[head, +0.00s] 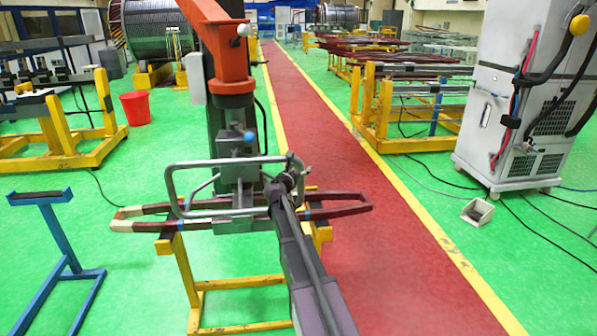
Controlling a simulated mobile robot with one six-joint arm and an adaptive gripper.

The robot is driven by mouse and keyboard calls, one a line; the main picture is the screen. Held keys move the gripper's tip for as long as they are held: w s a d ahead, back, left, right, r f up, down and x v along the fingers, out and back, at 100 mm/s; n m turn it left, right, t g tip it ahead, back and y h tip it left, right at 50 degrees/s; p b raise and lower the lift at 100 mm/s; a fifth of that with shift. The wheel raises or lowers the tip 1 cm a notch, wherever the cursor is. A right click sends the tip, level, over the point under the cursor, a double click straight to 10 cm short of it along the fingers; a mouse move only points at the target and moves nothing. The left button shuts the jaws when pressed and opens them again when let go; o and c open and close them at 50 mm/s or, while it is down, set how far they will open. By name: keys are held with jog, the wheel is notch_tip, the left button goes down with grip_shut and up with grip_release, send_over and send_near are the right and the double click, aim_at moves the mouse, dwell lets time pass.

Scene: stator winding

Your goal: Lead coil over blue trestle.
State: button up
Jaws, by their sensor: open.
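The coil (345,208) is a long, flat dark-red loop with a pale left end. It lies level across a yellow trestle (185,275) in the middle of the head view. The blue trestle (57,235) stands apart to the left, its dark-padded top bar empty. A grey lifting head with a bent tubular handle (178,205) sits over the coil's middle and hides part of it. My gripper (289,172) is open at the handle's right end. The view is too small to tell whether it touches the handle.
An orange lifting arm (215,40) rises above the lifting head. A red bucket (135,108) and yellow racks (75,150) stand at the back left. A white cabinet (520,110) stands at the right. Green floor is clear between the two trestles; a red walkway (370,260) runs right of the coil.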

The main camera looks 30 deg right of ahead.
jog(key=shift+d, duration=0.15)
grip_shut()
dwell(0.5)
